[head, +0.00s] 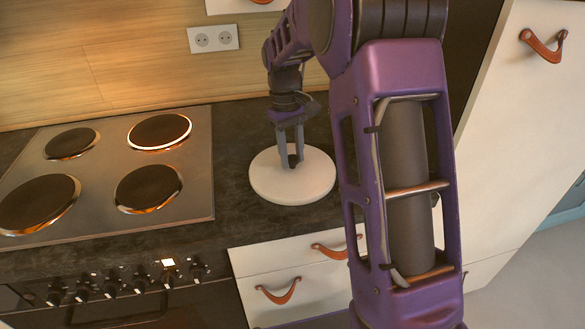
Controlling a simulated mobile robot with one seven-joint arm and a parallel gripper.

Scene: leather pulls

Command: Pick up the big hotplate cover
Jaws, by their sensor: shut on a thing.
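The big hotplate cover (268,187) is a white round disc on the dark countertop, to the right of the hob. My gripper (292,165) points down over the middle of the cover, with its fingers shut on the cover's handle, which is mostly hidden between them. The cover looks level. I cannot tell whether it rests on the counter or is slightly above it.
The steel hob (108,165) with several dark round hotplates lies to the left. A wall socket (213,39) is on the wooden backsplash. White drawers (300,285) with leather pulls are below the counter. A tall white cabinet (520,120) stands at the right.

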